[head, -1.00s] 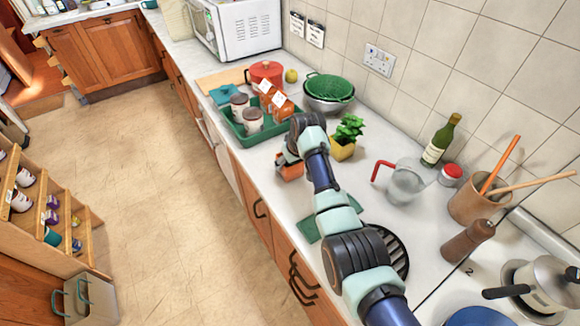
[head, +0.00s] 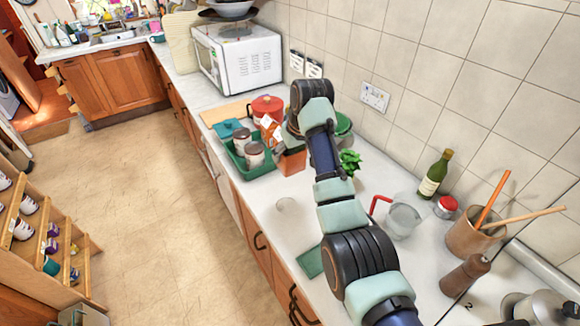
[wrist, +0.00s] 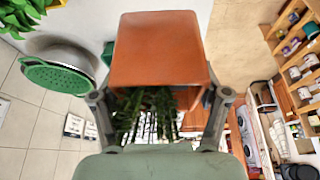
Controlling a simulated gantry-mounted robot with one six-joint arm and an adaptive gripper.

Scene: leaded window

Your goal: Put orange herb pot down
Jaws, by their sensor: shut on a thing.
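My gripper (wrist: 160,95) is shut on the orange herb pot (wrist: 158,50); one finger shows at each side of it in the wrist view. Its dark green leaves (wrist: 148,115) show between the fingers. In the head view, the orange pot (head: 291,161) is beside the right end of the green tray, partly covered by my wrist. It appears raised off the counter (head: 262,200), but I cannot tell how far. The fingers are hidden in the head view.
The green tray (head: 236,162) holds jars and a carton. A red pot (head: 267,105) stands behind it. A leafy plant (head: 349,161) is just right of my arm. A glass jug (head: 403,218) and bottle (head: 434,174) stand farther right.

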